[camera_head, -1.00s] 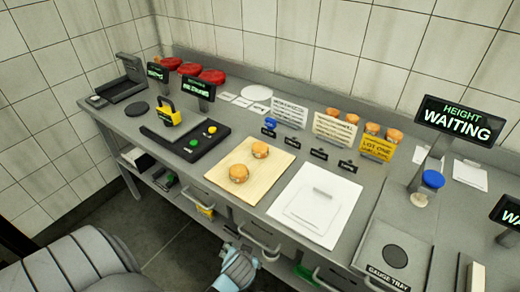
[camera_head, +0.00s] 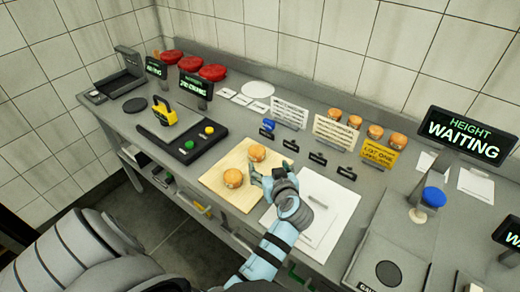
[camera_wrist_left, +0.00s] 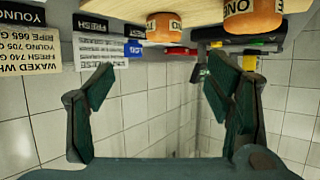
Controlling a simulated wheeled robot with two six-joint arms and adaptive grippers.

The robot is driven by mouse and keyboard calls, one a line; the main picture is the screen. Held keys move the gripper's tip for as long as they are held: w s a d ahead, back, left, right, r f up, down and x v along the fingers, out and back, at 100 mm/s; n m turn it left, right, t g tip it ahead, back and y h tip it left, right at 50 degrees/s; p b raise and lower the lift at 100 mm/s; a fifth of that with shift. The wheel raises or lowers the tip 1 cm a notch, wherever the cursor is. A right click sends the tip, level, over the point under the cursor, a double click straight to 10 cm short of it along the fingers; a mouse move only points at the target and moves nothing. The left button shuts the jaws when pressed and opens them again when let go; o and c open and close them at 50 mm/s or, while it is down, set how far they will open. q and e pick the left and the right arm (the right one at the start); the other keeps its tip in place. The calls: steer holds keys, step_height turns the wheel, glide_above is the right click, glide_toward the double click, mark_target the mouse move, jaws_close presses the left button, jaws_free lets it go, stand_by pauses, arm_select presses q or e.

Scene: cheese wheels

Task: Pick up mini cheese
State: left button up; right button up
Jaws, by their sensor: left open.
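Two orange mini cheeses, a far one (camera_head: 257,152) and a near one (camera_head: 233,178), stand apart on a pale wooden board (camera_head: 213,179). My left gripper (camera_head: 267,177) is over the board's right edge, just right of the two cheeses; its jaws are open and empty. In the left wrist view, which looks upside down, the open fingers (camera_wrist_left: 160,88) spread wide. Two cheeses with printed labels, one at the middle (camera_wrist_left: 164,28) and one at the right (camera_wrist_left: 243,18), show at the top, beyond the fingers. My right gripper is not in view.
A white board (camera_head: 340,200) lies right of the wooden one, partly behind my arm. Several more orange cheeses (camera_head: 375,131) stand behind sign cards. A black tray with buttons (camera_head: 188,146) is at left. A HEIGHT WAITING display (camera_head: 464,132) and blue-topped post (camera_head: 433,197) stand at right.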

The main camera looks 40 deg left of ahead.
mark_target(258, 153)
arm_select(q)
steer(key=b+x, duration=0.1)
steer(key=x, duration=0.2)
steer(key=b+x, duration=0.2)
steer(key=s+a+b+x, duration=0.1)
steer(key=x, duration=0.2)
steer(key=shift+w+a+f, duration=0.1)
steer(key=shift+w+a, duration=0.1)
steer(key=shift+a, duration=0.05)
steer(key=w+a+f+b, duration=0.1)
steer(key=b, duration=0.1)
steer(key=w+a+f+b, duration=0.1)
steer(key=w+b, duration=0.1)
steer(key=shift+a+f, duration=0.2)
steer(key=shift+f, duration=0.2)
steer(key=shift+w+a, duration=0.25)
steer(key=shift+w, duration=0.05)
steer(key=shift+s+r, duration=0.15)
steer(key=shift+r, duration=0.1)
steer(key=c, duration=1.3)
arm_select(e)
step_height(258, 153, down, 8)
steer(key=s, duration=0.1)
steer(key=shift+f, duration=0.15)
